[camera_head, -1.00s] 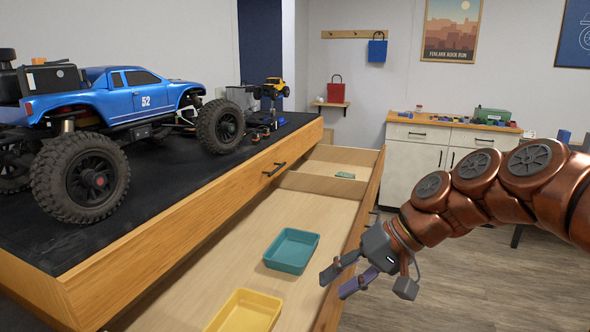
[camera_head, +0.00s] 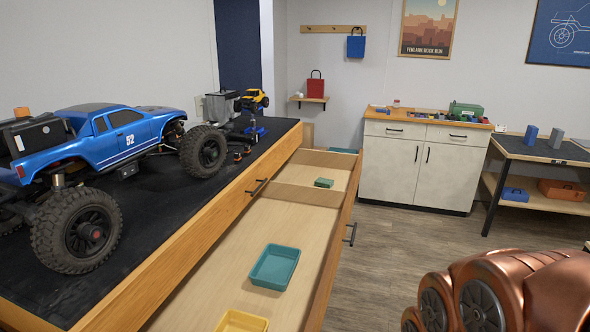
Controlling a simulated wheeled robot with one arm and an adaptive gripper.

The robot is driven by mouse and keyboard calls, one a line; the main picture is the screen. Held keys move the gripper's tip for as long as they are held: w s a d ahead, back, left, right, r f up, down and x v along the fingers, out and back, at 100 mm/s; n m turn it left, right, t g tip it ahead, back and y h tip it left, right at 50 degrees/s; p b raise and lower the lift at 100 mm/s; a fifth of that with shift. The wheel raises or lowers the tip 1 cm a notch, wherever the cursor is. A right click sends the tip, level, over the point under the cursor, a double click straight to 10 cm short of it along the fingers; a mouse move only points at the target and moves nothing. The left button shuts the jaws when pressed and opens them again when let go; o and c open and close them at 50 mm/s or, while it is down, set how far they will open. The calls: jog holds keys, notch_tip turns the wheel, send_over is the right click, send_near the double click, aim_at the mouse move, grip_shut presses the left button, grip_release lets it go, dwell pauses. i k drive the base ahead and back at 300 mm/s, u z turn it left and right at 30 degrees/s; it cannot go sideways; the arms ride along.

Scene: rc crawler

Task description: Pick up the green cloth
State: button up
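A small green item (camera_head: 323,183), which looks like the folded green cloth, lies in a far compartment of the long open drawer (camera_head: 318,232). It is small in the picture, so its folds cannot be made out. My gripper is out of the picture. Only copper-coloured links of my arm show at the lower right, well apart from the green item.
A teal tray (camera_head: 274,267) and a yellow tray (camera_head: 241,322) sit in the drawer's near part. Above it, the black-topped bench holds a blue truck (camera_head: 118,135). A white cabinet (camera_head: 418,165) and a side bench (camera_head: 540,150) stand behind open wooden floor (camera_head: 395,240).

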aim_at(323, 183)
jog(key=k, duration=1.15)
jog(key=z, duration=0.95)
jog(key=i, duration=0.95)
jog(key=u, duration=0.45)
jog(key=i, duration=0.75)
jog(key=u, duration=0.8)
